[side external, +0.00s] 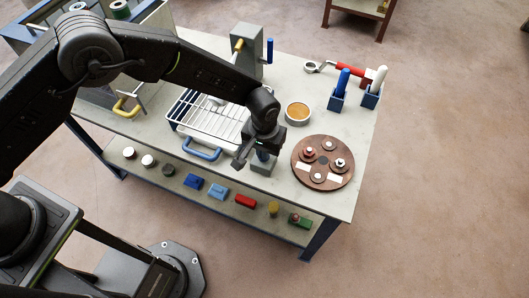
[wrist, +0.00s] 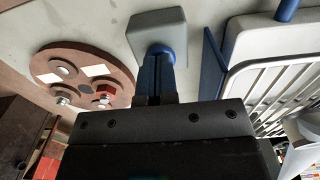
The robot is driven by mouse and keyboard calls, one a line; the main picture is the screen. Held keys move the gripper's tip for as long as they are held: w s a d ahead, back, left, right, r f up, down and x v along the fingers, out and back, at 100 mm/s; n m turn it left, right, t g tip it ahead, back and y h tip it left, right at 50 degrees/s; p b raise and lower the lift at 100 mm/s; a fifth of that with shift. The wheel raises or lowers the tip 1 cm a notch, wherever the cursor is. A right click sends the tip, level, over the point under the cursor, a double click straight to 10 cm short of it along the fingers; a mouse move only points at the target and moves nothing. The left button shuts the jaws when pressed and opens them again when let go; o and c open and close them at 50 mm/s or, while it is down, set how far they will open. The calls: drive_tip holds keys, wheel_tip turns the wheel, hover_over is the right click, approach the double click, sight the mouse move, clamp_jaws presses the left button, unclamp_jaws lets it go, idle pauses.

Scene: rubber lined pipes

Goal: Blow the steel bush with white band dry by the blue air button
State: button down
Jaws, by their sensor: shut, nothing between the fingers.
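My gripper (side external: 262,152) is shut and empty. It points down at a small grey block (side external: 262,168) near the table's front edge. In the wrist view the block (wrist: 157,22) has a round blue button (wrist: 160,48), and my closed fingertips (wrist: 160,60) are at or just over it; I cannot tell whether they touch. Several metal bushes stand on a round brown board (side external: 323,183) right of the block, one with red (side external: 308,154). A white band is too small to make out on any of them, so I cannot pick out the steel bush with white band.
A white wire rack (side external: 205,122) over a tray with a blue handle (side external: 202,154) lies left of the block. Behind are a grey post (side external: 246,58), an orange-filled round dish (side external: 298,112) and blue holders (side external: 338,100) with blue and white handles. A lower shelf carries several small parts.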

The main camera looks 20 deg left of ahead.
drive_tip(key=shift+r, duration=3.3)
drive_tip(key=s+a+r+t, duration=0.1)
drive_tip(key=s+a+r, duration=0.1)
drive_tip(key=a+r, duration=0.8)
drive_tip(key=s+a+r+t, duration=0.2)
drive_tip(key=a+r, duration=0.4)
drive_tip(key=r, duration=0.7)
drive_tip(key=s+a+r+t, duration=0.1)
drive_tip(key=s+a+r, duration=0.1)
drive_tip(key=s+a, duration=0.4)
drive_tip(key=s+a+r+t, duration=0.1)
drive_tip(key=s+a+r, duration=0.1)
drive_tip(key=s+a, duration=0.4)
drive_tip(key=s, duration=0.5)
drive_tip(key=shift+s+r+t, duration=0.3)
drive_tip(key=shift+s+r, duration=0.05)
